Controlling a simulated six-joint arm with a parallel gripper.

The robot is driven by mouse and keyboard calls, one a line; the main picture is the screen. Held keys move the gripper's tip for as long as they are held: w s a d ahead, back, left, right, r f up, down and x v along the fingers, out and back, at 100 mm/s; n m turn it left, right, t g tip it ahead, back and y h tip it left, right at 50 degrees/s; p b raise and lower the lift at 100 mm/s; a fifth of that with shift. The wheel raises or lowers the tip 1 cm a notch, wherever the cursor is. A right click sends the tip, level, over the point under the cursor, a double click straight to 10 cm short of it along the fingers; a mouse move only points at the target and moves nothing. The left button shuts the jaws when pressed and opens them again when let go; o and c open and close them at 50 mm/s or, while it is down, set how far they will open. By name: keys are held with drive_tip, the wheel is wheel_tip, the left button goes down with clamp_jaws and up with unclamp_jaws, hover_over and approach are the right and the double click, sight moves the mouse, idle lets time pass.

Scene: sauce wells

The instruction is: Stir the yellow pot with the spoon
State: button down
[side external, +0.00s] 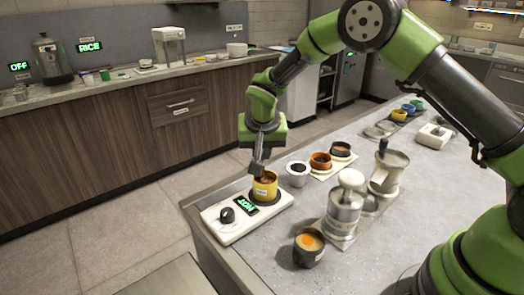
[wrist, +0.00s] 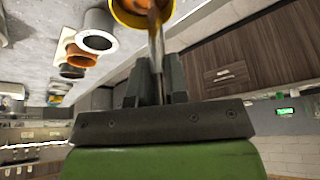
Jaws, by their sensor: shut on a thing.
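The yellow pot (side external: 264,187) stands on the white hot plate (side external: 272,210), whose green sign reads HOT. It holds something reddish-brown. My gripper (side external: 258,166) is just above the pot, pointing down. In the wrist view my gripper (wrist: 156,84) is shut on the spoon (wrist: 155,42), a thin metallic handle between the fingers. The spoon's far end reaches into the yellow pot (wrist: 124,14), shown at the top of that view. The spoon's tip is hidden in the pot's contents.
A white cup (side external: 298,174), an orange-brown pot (side external: 320,162) and a dark pot (side external: 341,151) stand right of the hot plate. A silver grinder-like device (side external: 345,208) and a dark cup with orange contents (side external: 309,248) stand nearer. The counter's left edge is close to the hot plate.

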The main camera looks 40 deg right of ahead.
drive_tip(key=shift+s+a, duration=0.15)
drive_tip(key=shift+s, duration=0.1)
drive_tip(key=shift+r, duration=2.2)
